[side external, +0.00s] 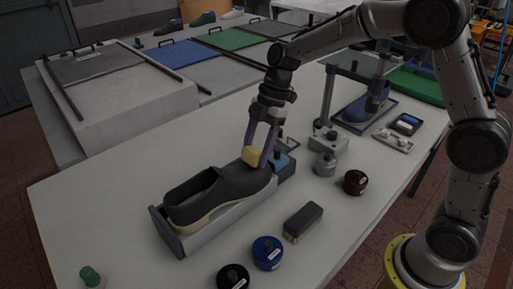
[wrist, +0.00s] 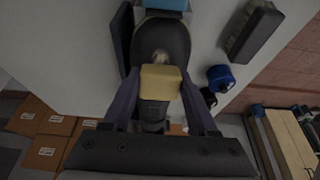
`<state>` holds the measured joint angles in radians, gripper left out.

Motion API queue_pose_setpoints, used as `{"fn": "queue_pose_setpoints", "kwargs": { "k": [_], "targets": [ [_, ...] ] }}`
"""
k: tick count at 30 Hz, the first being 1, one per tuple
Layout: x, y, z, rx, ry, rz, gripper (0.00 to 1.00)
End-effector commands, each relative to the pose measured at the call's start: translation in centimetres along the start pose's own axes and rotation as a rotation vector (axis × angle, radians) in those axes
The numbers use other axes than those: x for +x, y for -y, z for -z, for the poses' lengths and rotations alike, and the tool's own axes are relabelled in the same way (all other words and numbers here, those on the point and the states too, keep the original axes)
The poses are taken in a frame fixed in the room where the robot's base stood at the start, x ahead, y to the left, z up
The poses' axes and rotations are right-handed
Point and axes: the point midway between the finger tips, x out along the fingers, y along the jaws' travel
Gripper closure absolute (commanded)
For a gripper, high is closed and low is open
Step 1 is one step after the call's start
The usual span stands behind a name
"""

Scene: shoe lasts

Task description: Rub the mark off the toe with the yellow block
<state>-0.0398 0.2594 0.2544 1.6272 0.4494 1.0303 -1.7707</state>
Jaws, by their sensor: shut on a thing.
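A dark grey shoe with a pale sole (side external: 218,197) lies in a grey metal holder (side external: 222,227), its toe toward the right in the side view. In the wrist view the dark toe (wrist: 176,38) carries a pale, smudged mark (wrist: 161,57) just beyond the block; the mark does not show clearly in the side view. My gripper (side external: 258,154) is shut on the yellow block (wrist: 160,80), its fingers on either side of it. The block also shows in the side view (side external: 250,156), at the top of the toe area. I cannot tell whether it touches the shoe.
A press stand (side external: 327,100) is behind. The table's left front is mostly clear, with a green-topped piece (side external: 90,276).

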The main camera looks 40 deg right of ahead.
Motion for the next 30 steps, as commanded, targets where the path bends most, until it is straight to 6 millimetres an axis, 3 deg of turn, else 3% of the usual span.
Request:
{"fn": "queue_pose_setpoints", "kwargs": {
  "k": [14,30],
  "targets": [
    [0.6,0.0,-0.1,0.001,0.000,0.001,0.85],
    [0.4,0.0,-3.8,0.002,0.000,0.001,0.85]
  ]
}}
